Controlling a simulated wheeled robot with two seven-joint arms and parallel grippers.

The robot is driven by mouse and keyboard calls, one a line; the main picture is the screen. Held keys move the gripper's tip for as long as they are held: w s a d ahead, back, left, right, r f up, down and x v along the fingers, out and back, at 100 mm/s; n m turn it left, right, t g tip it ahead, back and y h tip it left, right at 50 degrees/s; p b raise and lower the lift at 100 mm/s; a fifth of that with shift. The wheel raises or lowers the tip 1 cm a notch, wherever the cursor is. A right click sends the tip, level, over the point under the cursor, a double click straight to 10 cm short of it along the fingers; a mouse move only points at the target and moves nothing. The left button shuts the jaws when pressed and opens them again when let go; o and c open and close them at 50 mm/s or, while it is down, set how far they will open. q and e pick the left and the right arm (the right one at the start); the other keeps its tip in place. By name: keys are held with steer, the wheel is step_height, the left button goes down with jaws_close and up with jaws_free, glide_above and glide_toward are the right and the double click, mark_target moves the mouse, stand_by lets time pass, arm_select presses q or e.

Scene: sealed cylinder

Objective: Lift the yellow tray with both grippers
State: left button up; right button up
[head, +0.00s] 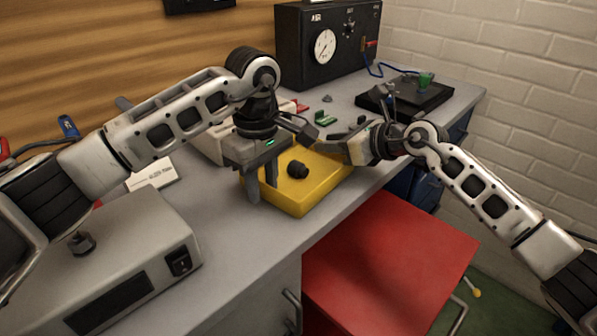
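The yellow tray (318,198) sits on the grey bench near its front edge. A small dark round part (297,170) is in it. My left gripper (262,186) points down at the tray's left side. Its two fingers are apart, one outside the left wall and one on the inner side; I see nothing clamped between them. My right gripper (333,149) is at the tray's far right side, turned sideways. Its fingers are partly hidden and small, so I cannot tell whether they are open or touch the rim.
A black box with a dial (325,46) stands behind. A black stand with a green piece (426,80) is at the back right. A grey power unit (120,262) fills the front left. A red surface (390,262) lies below the bench front. Small green parts (324,118) lie behind the tray.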

arm_select(q)
steer(key=shift+f, duration=0.2)
arm_select(e)
steer(key=shift+w+a, duration=0.1)
steer(key=shift+a, duration=0.05)
arm_select(q)
jaws_close()
arm_select(e)
jaws_close()
arm_select(q)
steer(key=shift+r, duration=0.1)
